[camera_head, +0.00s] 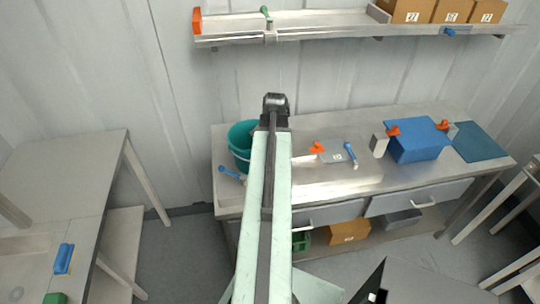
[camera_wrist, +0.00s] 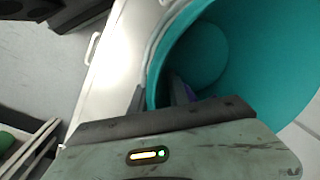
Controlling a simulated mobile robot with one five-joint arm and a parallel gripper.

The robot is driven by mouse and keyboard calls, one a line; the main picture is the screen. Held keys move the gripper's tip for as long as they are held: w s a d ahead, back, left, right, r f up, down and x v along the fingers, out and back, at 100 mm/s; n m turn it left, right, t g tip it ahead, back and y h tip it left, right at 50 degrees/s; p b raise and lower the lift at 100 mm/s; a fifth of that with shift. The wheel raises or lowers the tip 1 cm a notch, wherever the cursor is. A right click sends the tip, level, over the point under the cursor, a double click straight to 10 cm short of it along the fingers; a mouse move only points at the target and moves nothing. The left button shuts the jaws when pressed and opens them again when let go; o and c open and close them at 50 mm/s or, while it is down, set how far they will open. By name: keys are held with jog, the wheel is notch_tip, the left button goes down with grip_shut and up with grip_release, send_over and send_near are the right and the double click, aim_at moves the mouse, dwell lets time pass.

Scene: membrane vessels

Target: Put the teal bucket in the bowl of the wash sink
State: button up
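The teal bucket (camera_head: 240,139) stands at the left end of the steel bench, partly hidden behind my arm. In the wrist view the bucket (camera_wrist: 205,55) fills the upper right, its open mouth facing the camera. My gripper (camera_wrist: 157,90) is at its rim, one dark finger outside the wall and one inside. The fingers look apart with the rim between them; contact is not clear. In the head view my gripper is hidden behind the wrist. A shallow basin (camera_head: 15,272), seemingly the wash sink's bowl, is cut off at the lower left.
The steel bench (camera_head: 380,180) also bears a blue handled tool (camera_head: 230,173), a labelled grey plate (camera_head: 334,152), a blue box (camera_head: 416,141) and a blue mat (camera_head: 478,142). A wall shelf (camera_head: 320,22) hangs above. A blue object (camera_head: 63,258) lies beside the basin.

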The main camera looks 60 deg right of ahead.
dwell(0.3)
notch_tip(320, 180, up, 12)
jog(key=s+p, duration=0.1)
jog(key=p, duration=1.1)
jog(key=shift+r, duration=0.2)
jog(key=shift+f, duration=0.1)
